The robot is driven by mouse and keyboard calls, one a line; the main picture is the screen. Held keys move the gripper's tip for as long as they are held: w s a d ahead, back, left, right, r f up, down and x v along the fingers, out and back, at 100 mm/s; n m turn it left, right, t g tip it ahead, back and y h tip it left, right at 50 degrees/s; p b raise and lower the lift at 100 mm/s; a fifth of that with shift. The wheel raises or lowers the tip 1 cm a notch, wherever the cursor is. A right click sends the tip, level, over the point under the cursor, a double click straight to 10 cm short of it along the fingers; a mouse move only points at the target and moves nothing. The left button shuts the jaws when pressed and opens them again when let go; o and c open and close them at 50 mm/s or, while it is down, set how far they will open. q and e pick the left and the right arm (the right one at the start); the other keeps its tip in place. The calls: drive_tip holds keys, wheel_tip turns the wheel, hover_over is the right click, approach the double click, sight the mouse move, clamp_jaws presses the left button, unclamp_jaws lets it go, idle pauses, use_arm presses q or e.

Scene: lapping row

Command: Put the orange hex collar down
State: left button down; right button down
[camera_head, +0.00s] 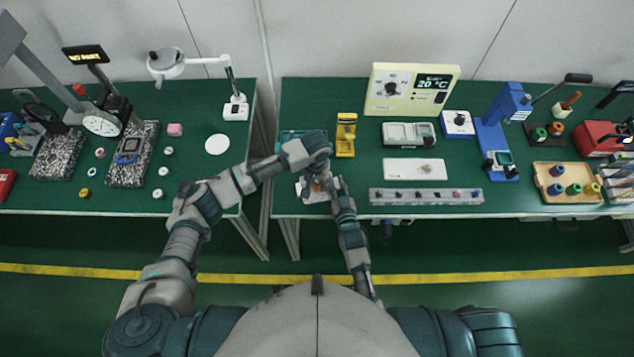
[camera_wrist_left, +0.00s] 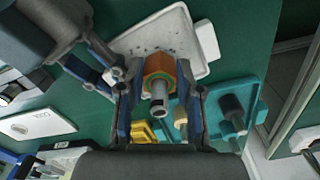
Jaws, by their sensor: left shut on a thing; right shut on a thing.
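The orange hex collar (camera_wrist_left: 160,66) sits between the fingertips of my left gripper (camera_wrist_left: 160,78) in the left wrist view. A green ring and a grey metal shaft (camera_wrist_left: 159,100) show at its middle. My left gripper also shows in the head view (camera_head: 318,172), where the arm mostly hides the collar. Behind the collar is a white plate (camera_wrist_left: 203,42) with small dark specks; contact between them cannot be judged. My right gripper (camera_wrist_left: 108,76) reaches in from the left of the wrist view and is shut at the plate's edge; its exact hold is partly hidden.
A teal fixture (camera_wrist_left: 245,98) with pegs lies near the plate. A yellow stand (camera_head: 345,136), a white pad (camera_head: 400,170) and a grey strip of small parts (camera_head: 380,197) stand to the right. A gap separates the two green benches.

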sight(315, 183)
use_arm(q)
drive_tip(key=shift+a+f, duration=0.2)
drive_tip(key=shift+f, duration=0.2)
use_arm(e)
drive_tip(key=shift+a, duration=0.2)
use_arm(q)
drive_tip(key=shift+a, duration=0.2)
use_arm(e)
drive_tip(key=shift+a, duration=0.2)
use_arm(q)
drive_tip(key=shift+d+f, duration=0.15)
use_arm(e)
drive_tip(key=shift+d, duration=0.15)
use_arm(q)
drive_tip(key=c, duration=0.9)
unclamp_jaws()
drive_tip(key=shift+d, duration=0.15)
use_arm(e)
drive_tip(key=shift+d, duration=0.15)
use_arm(q)
drive_tip(key=shift+o, duration=0.7)
drive_tip(key=shift+d, duration=0.2)
use_arm(e)
drive_tip(key=shift+d, duration=0.2)
use_arm(q)
drive_tip(key=shift+a, duration=0.1)
